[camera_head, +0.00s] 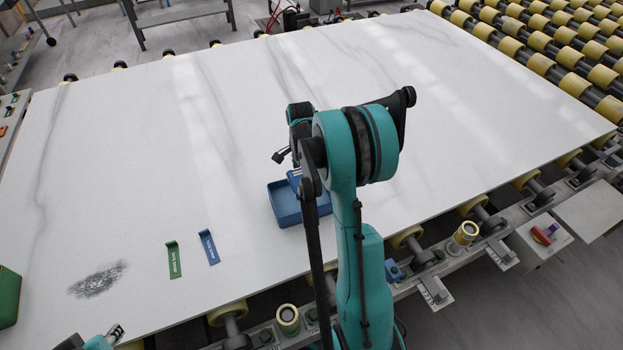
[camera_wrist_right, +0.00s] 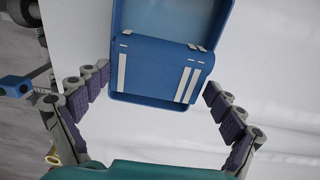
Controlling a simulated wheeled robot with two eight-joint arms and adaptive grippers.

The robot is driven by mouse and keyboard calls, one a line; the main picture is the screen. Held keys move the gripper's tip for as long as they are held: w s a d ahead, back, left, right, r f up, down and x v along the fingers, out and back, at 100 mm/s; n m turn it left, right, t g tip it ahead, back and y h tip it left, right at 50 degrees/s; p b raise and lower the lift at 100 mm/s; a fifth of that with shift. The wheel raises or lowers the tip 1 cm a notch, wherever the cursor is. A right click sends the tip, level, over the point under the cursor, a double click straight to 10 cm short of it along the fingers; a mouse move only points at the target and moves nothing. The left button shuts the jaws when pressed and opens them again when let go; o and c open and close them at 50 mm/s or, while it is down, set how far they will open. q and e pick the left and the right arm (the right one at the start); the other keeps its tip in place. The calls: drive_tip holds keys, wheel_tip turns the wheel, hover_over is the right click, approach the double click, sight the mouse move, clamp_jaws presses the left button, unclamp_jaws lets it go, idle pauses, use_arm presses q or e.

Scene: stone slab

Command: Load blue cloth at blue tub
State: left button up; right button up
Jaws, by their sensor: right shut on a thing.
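The blue tub (camera_head: 285,210) stands on the white slab, partly behind my right arm in the head view. It also shows at the top of the right wrist view (camera_wrist_right: 162,104). The folded blue cloth (camera_wrist_right: 155,72) with white stripes is over the near part of the tub; its height above the floor of the tub is hard to tell.
A green label stand (camera_head: 174,260) and a blue label stand (camera_head: 209,247) lie left of the tub. A dark smudge (camera_head: 98,279) marks the slab. A green container (camera_head: 8,296) is at the left edge. Yellow rollers (camera_head: 540,63) line the far right. The slab's back is clear.

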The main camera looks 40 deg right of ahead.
sight(303, 189)
drive_tip(key=shift+a+f+b, duration=0.25)
drive_tip(key=shift+f+b, duration=0.25)
drive_tip(key=shift+f, duration=0.1)
drive_tip(key=shift+d+f+b, duration=0.1)
drive_tip(key=shift+f+b, duration=1.35)
drive_tip(key=shift+f, duration=0.85)
drive_tip(key=shift+f+b, duration=0.55)
drive_tip(key=shift+r, duration=0.15)
drive_tip(key=shift+r+p, duration=2.35)
drive_tip(key=shift+r, duration=1.05)
